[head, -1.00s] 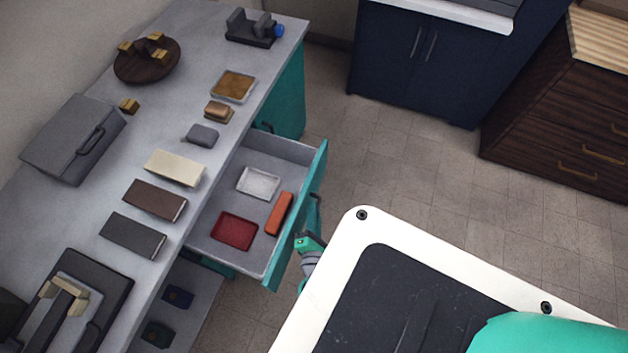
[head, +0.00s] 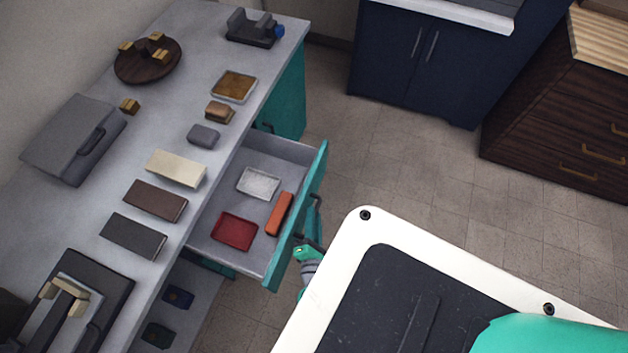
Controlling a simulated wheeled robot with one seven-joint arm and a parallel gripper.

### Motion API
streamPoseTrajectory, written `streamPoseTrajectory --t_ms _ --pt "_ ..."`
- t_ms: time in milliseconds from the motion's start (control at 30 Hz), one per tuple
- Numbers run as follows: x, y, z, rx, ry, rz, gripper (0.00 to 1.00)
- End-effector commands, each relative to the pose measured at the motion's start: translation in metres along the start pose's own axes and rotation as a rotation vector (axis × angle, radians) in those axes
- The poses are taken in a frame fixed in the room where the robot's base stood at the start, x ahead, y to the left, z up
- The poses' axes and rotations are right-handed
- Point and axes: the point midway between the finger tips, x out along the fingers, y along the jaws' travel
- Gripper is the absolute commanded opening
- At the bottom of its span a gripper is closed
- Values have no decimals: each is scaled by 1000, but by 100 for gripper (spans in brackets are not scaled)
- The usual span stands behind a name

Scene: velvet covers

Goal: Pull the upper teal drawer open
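The upper teal drawer (head: 297,224) stands well out from the grey-topped counter, with its inside in view. It holds a white tray (head: 258,183), a red tray (head: 234,231) and an orange block (head: 279,214). Its dark handle (head: 316,205) shows at the outer side of the teal front. My gripper (head: 306,250) is just outside the drawer front, near the lower part of the handle. Its fingers are small and partly hidden, so I cannot tell whether they are open or touch the handle.
The grey counter (head: 200,50) carries books, a dark case (head: 75,140), a round wooden board (head: 148,60) and small items. A lower open shelf (head: 190,325) shows below. Tiled floor (head: 420,160) is free toward the navy cabinet (head: 415,70) and brown drawers (head: 560,130).

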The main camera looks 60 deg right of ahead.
Motion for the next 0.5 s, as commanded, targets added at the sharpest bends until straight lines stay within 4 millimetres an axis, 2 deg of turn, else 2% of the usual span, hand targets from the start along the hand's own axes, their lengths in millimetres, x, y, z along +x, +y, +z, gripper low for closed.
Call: streamPoseTrajectory --t_ms 100,300,500 --pt "-25 -1 -1 -4 4 -1 19" --pt "-60 1 -2 -1 6 1 19" --pt "-81 0 -1 0 1 0 19"
